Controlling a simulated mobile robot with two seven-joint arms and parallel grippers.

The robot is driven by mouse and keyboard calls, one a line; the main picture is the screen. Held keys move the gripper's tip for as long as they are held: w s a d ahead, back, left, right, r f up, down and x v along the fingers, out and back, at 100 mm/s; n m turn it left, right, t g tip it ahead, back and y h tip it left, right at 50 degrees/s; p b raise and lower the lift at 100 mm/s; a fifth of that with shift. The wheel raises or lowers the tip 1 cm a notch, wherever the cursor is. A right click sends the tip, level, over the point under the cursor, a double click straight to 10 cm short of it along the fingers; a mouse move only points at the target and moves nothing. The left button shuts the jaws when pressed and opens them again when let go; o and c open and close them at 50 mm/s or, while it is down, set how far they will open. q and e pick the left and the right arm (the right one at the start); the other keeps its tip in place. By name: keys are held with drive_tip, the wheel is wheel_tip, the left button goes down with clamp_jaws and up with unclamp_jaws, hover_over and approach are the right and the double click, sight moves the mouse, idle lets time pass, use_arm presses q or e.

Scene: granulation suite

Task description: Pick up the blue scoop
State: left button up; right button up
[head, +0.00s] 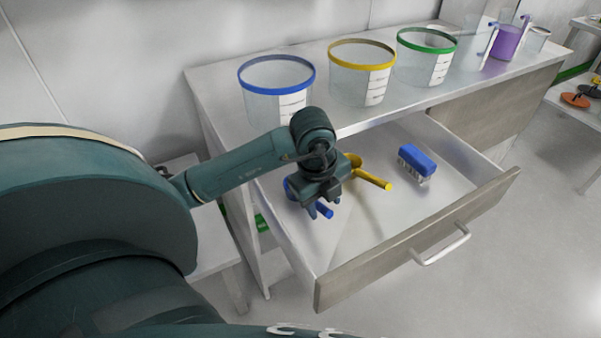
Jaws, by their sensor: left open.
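The blue scoop (325,211) lies in the open drawer at its left side. Its handle end shows, and a bit of blue shows at the left of my gripper; the rest is hidden under the gripper. My left gripper (320,211) is open and points down over the scoop, with its fingers close to the handle. I cannot tell whether they touch it. My right gripper is not in view.
A yellow scoop (373,180) lies just right of my gripper, and a blue brush (417,162) lies farther right in the drawer (415,235). Clear containers with blue (276,75), yellow (362,55) and green (426,40) rims stand on the counter above.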

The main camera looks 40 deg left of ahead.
sight(325, 209)
use_arm(q)
drive_tip(key=shift+w+d+f+b, duration=0.1)
drive_tip(key=shift+w+f+b, duration=0.1)
drive_tip(key=shift+f, duration=0.8)
drive_tip(key=shift+w+f+b, duration=0.1)
drive_tip(key=shift+w+f, duration=0.1)
drive_tip(key=shift+f, duration=0.8)
drive_tip(key=shift+w+d+f+b, duration=0.1)
drive_tip(key=shift+w+f+b, duration=0.1)
drive_tip(key=shift+f, duration=0.8)
drive_tip(key=shift+c, duration=0.4)
clamp_jaws()
